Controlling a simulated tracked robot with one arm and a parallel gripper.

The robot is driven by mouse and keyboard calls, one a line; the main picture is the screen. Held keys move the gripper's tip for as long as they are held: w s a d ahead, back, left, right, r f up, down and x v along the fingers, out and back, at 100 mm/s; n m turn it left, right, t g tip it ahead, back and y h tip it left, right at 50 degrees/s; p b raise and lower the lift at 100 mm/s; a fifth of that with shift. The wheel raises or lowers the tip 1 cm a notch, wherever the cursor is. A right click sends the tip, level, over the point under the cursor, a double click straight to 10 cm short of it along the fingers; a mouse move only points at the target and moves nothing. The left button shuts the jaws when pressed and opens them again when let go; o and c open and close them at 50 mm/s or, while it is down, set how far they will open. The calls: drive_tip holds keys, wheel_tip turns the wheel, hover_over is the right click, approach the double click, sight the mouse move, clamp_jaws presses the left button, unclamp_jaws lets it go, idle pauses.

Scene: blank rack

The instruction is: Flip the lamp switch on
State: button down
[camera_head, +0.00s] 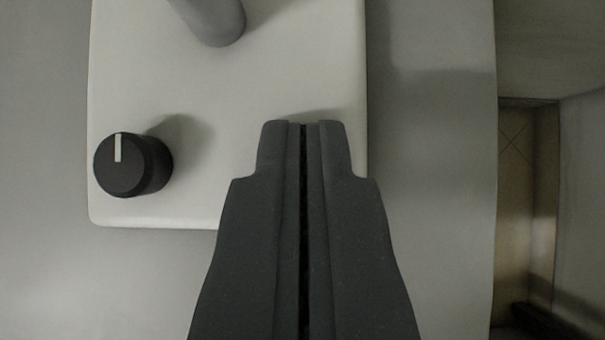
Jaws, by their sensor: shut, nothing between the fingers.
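A pale panel plate (230,90) is mounted on a grey surface. A black round knob (120,165) with a white mark pointing up sits at its lower left. A grey rounded post (212,18) sticks out of the plate at the top and is cut off by the picture edge. My gripper (304,124) is shut and empty, in front of the lower right part of the plate, right of the knob and below the post. A faint shadow lies just above its fingertips. I cannot tell whether the fingertips touch the plate. No lamp switch is plainly seen; my gripper hides part of the plate.
The grey surface (435,180) extends around the plate and ends at a vertical edge on the right. Beyond it, a tan floor strip (525,200) and a grey wall show farther back. The plate between knob and gripper is bare.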

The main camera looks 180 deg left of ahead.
idle(0.3)
drive_tip(key=shift+r, duration=0.15)
drive_tip(key=shift+r, duration=0.25)
drive_tip(key=r, duration=0.1)
drive_tip(key=r+p, duration=0.2)
drive_tip(key=shift+s+r, duration=0.25)
drive_tip(key=shift+r, duration=0.05)
drive_tip(key=s+r+p, duration=0.2)
drive_tip(key=s+r, duration=0.3)
drive_tip(key=s, duration=0.3)
drive_tip(key=shift+r, duration=0.2)
drive_tip(key=shift+a, duration=0.1)
